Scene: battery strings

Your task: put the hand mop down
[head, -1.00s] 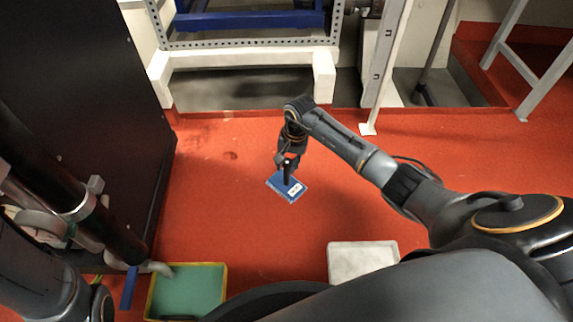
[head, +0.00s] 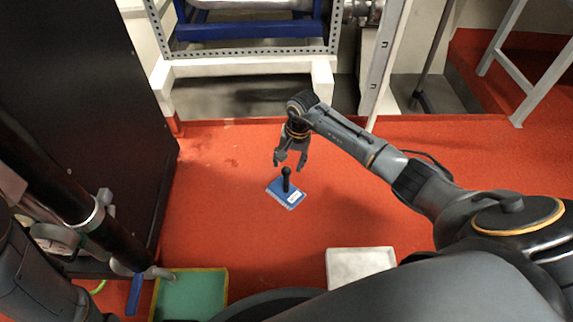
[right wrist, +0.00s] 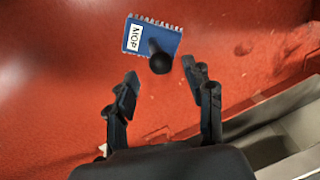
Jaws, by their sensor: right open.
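The hand mop (head: 284,193) is a blue block with a fringed edge, a white label and an upright black knob handle. It rests on the red floor in the head view. In the right wrist view the mop (right wrist: 140,36) shows ahead of the fingers, its label reading MOP. My right gripper (head: 291,163) is open and empty, just above and behind the mop in the head view. Its spread fingers (right wrist: 163,84) are apart from the knob in the right wrist view. My left gripper cannot be made out at the lower left.
A green tray with a yellow rim (head: 226,290) and a white tray (head: 360,264) stand at the front. A dark cabinet (head: 95,90) is on the left. A white frame (head: 250,66) stands at the back. The red floor around the mop is clear.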

